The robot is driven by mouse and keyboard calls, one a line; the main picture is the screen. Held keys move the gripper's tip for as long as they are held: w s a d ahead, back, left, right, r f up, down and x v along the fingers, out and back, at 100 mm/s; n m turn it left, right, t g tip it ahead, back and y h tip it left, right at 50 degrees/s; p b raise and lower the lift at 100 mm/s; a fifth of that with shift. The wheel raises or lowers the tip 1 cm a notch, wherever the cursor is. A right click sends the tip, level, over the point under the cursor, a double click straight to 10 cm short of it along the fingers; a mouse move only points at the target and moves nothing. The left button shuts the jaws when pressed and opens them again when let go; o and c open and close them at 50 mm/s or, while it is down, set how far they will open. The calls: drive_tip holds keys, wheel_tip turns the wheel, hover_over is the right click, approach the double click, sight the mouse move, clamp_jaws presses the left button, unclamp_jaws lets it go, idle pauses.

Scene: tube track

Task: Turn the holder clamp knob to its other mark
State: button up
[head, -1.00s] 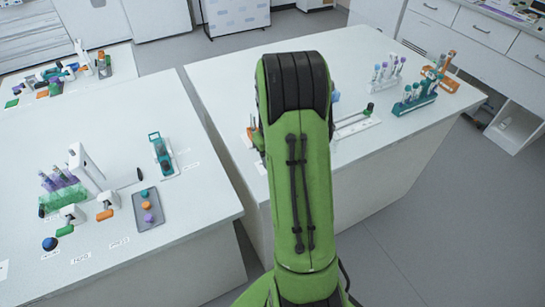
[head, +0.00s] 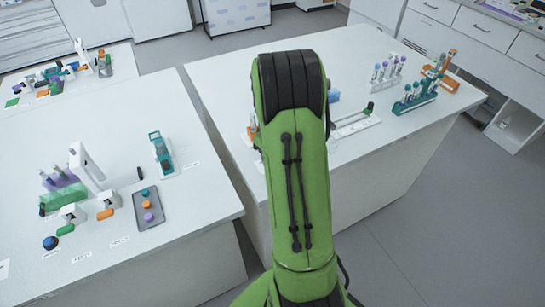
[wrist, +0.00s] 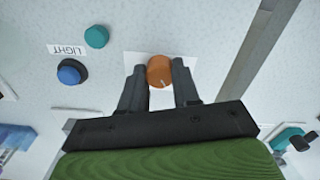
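In the wrist view, an orange round knob (wrist: 160,71) with a short white pointer line sits on a white plate (wrist: 134,62). My gripper (wrist: 159,68) has one dark finger on each side of this knob. The fingers stand close together and appear to touch its sides. I cannot read any marks around the knob; the fingers hide part of the plate. In the head view, my green arm hides the gripper and the knob.
In the wrist view, a blue knob (wrist: 71,72) by a LIGHT label (wrist: 67,50) and a teal knob (wrist: 96,37) lie to the left. In the head view, tube racks (head: 414,103) stand at the right of the right table (head: 225,80). A grey tray (head: 149,222) is on the left table.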

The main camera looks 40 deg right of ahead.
drive_tip(key=o, duration=0.4)
wheel_tip(320, 180, up, 16)
drive_tip(key=p, duration=0.3)
drive_tip(key=shift+a, duration=0.1)
